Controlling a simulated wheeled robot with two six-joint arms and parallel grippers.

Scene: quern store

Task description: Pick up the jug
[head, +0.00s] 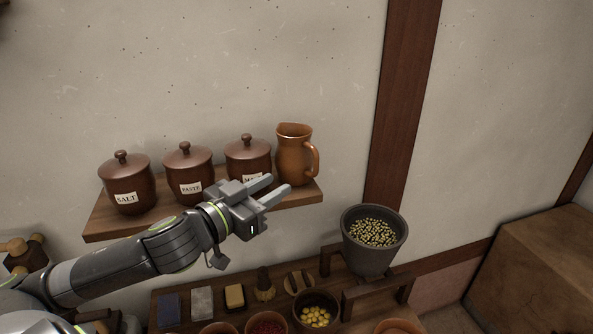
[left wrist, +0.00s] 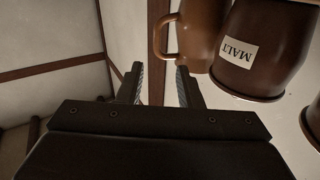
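The jug (head: 293,158) is orange-brown clay with a handle on its right side. It stands upright at the right end of the wall shelf (head: 305,194). In the left wrist view the jug (left wrist: 203,38) shows upside down, with its handle (left wrist: 159,38) toward the left. My left gripper (head: 272,189) is open and empty, in front of the shelf and just short of the jug. In the left wrist view its two fingers (left wrist: 158,80) are apart, near the handle and not around it. My right gripper is in neither view.
Lidded jars labelled SALT (head: 126,186), PASTE (head: 188,174) and MALT (head: 247,156) stand left of the jug. Below are a grey hopper of grain (head: 373,254), a bowl of yellow items (head: 315,316) and several small goods. Bare wall lies right of the jug, up to a wooden post (head: 398,110).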

